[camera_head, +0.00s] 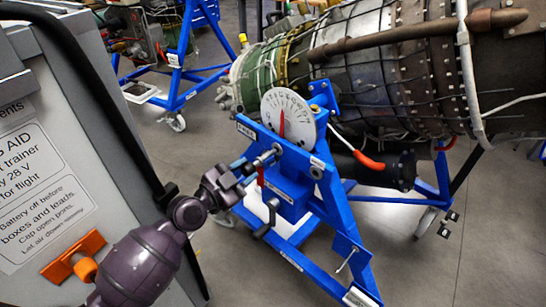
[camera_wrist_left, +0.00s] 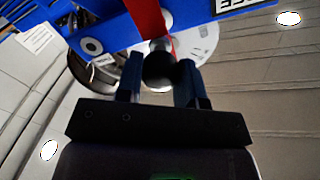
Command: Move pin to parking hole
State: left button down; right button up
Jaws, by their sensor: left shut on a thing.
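My left gripper (camera_head: 250,168) reaches in from the left to the blue stand (camera_head: 345,225). It is shut on the pin (camera_head: 268,158), at the stand's upper beam. In the left wrist view, the pin's dark round knob (camera_wrist_left: 158,68) sits between the two fingers of the left gripper (camera_wrist_left: 160,82). A grey-ringed hole (camera_head: 316,172) lies to the right on the same beam. How deep the pin sits is hidden.
A white dial (camera_head: 287,115) with a red needle stands just above the beam. The turbine engine (camera_head: 390,70) fills the upper right. A grey cabinet (camera_head: 60,150) with printed labels and an orange handle is at the left. A crank handle (camera_head: 268,222) hangs below the beam.

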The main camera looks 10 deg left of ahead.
pick_arm(q)
jog(key=shift+v, duration=0.8)
jog(key=shift+s+a, duration=0.1)
jog(key=shift+s, duration=0.1)
jog(key=shift+s+a, duration=0.15)
